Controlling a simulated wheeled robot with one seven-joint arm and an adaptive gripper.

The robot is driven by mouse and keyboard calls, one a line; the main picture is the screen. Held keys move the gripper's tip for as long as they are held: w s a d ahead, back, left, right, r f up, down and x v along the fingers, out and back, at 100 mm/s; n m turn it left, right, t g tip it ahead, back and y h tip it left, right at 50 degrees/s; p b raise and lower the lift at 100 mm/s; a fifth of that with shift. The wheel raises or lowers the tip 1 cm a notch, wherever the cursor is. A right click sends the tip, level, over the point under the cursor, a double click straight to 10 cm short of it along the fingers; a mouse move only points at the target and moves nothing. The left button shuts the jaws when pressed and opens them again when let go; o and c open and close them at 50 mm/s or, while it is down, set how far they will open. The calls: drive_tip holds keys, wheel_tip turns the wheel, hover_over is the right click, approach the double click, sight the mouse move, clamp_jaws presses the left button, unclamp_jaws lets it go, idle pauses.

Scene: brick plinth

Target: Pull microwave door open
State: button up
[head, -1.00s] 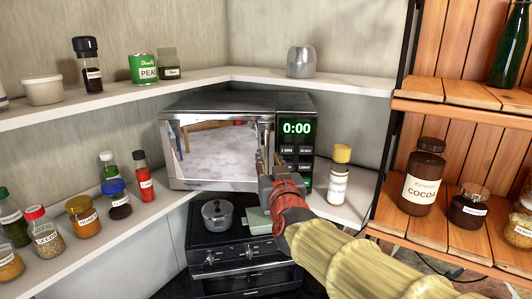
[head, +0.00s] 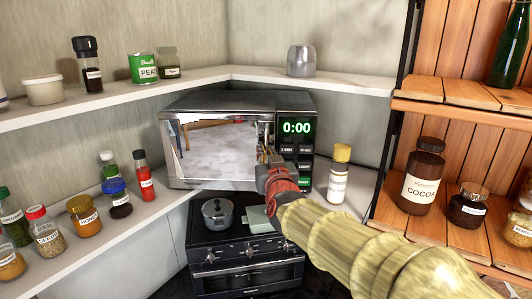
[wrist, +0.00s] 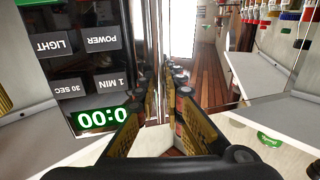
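The black and silver microwave (head: 215,105) stands in the corner with its mirror-like door (head: 215,150) closed. Its upright handle (head: 262,135) runs along the door's right edge, beside the keypad and the green 0:00 display. My gripper (head: 264,156) is at the lower part of the handle. In the wrist view my gripper (wrist: 163,108) shows two fingers apart, with a gap between their tips. The bright handle strip (wrist: 157,55) lines up with this gap. Contact cannot be made out. The keypad (wrist: 95,60) appears upside down on the left there.
A yellow-capped bottle (head: 339,175) stands just right of the microwave. A small stove (head: 245,255) with a pot (head: 217,213) is below. Spice jars line the left shelf (head: 150,215).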

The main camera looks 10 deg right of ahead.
clamp_jaws()
idle(0.3)
idle(0.3)
